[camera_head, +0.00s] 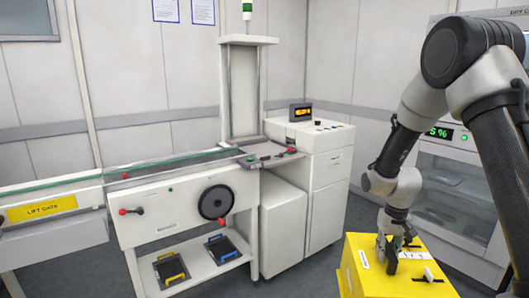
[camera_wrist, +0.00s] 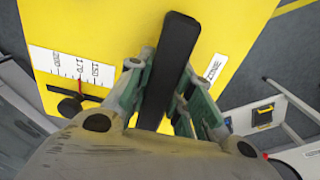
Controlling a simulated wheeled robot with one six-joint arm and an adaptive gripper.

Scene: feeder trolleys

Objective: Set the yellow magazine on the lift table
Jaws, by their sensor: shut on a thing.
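The yellow magazine (camera_head: 365,272) is a box at the lower right of the head view, with white labels on it. Its lower part is cut off by the frame edge, so I cannot tell whether it rests on anything. My gripper (camera_head: 391,250) is above its top, shut on its black handle. In the wrist view the black handle (camera_wrist: 172,62) stands between the green fingers of my gripper (camera_wrist: 163,100), and the yellow top of the magazine (camera_wrist: 105,25) lies beyond.
A conveyor with a "LIFT GATE" label (camera_head: 41,209) runs to the left. A white cabinet with a small display (camera_head: 300,112) stands right of the tower. Two black trays (camera_head: 170,268) lie on the low shelf. A glass-fronted cabinet (camera_head: 452,180) stands behind my arm.

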